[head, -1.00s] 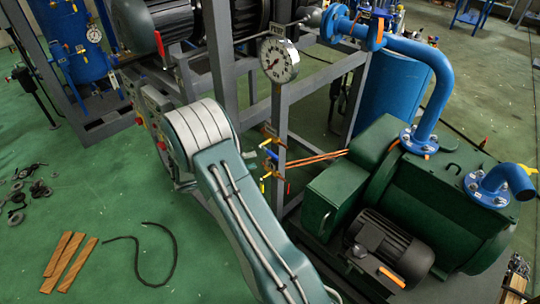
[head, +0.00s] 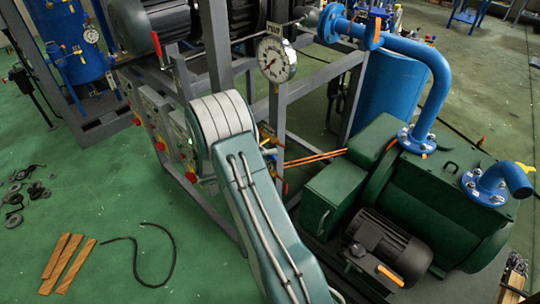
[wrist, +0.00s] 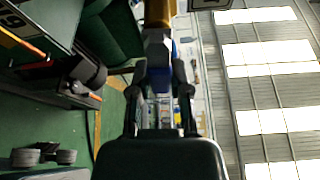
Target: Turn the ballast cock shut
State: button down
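In the wrist view, the two dark fingers of my gripper (wrist: 160,84) stand apart on either side of a blue and grey fitting (wrist: 158,48), with a yellow-orange part (wrist: 158,12) beyond it. The frames do not clearly show contact. In the head view, my gripper is hidden behind my arm. Small yellow and blue cock parts (head: 268,152) show just right of the arm's upper joint, at the grey frame, partly covered. I cannot tell which of them is the ballast cock, or its handle angle.
A dial gauge (head: 276,59) stands on the grey frame above. A green pump (head: 415,205) with a dark motor (head: 376,246) is at the right, below blue pipework (head: 437,85). A control panel (head: 160,128) is left of my arm. Planks (head: 68,262) and a black cable (head: 170,255) lie on the floor.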

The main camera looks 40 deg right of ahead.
jog(key=shift+f, duration=0.1)
jog(key=m, duration=0.1)
jog(key=f+m+t+y, duration=0.1)
jog(key=m, duration=0.1)
jog(key=shift+w+f, duration=0.15)
jog(key=shift+f, duration=0.1)
jog(key=shift+w+a+f+m+t+y, duration=0.1)
jog(key=shift+w+f+m+t+y, duration=0.5)
jog(key=shift+m, duration=0.95)
jog(key=shift+w+a+f+m+t+y, duration=0.15)
jog(key=shift+w+f+m+t, duration=0.4)
jog(key=shift+w+m+t, duration=0.8)
jog(key=shift+w+f+m+t+y, duration=0.4)
jog(key=shift+f+m+t, duration=0.3)
jog(key=shift+m, duration=1.1)
jog(key=shift+r, duration=0.1)
jog(key=c, duration=0.7)
grip_release()
jog(key=shift+o, duration=0.7)
jog(key=shift+w+d+r, duration=0.1)
